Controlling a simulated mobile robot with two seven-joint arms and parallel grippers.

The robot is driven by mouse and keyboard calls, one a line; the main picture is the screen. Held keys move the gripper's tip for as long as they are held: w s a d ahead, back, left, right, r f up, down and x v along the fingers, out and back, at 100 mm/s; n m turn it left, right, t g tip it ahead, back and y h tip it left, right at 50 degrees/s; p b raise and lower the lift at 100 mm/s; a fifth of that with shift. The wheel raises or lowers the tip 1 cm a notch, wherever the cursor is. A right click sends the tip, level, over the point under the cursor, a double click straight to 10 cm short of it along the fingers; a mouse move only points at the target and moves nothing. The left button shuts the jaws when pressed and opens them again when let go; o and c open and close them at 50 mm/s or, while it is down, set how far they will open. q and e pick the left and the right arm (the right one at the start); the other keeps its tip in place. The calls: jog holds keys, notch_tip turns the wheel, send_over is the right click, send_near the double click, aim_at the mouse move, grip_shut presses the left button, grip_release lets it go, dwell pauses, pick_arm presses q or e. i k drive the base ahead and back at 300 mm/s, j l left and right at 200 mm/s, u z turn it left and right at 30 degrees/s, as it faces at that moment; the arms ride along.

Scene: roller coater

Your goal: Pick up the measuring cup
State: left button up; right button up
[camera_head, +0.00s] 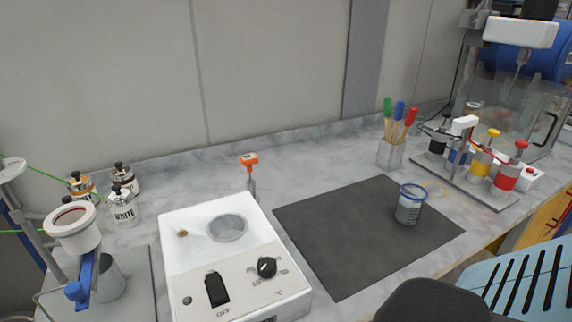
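The measuring cup (408,211) is a small clear cup with a blue rim and greyish contents. It stands upright on the right part of a dark grey mat (345,240) on the marbled bench. Nothing touches it from above. Neither of my grippers shows in the head view.
A white heater box (222,292) with a round well stands left of the mat. Brushes (399,117) in a holder, a rack with coloured bottles (506,172) and labelled cans (122,204) stand around. A dark rounded shape (432,302) and a light blue slotted panel (528,280) fill the lower right.

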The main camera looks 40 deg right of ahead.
aim_at(412, 198)
jog(key=z, duration=2.05)
jog(key=l+u, duration=0.4)
jog(key=l, duration=0.2)
jog(key=l+u, duration=0.45)
jog(key=l, duration=0.15)
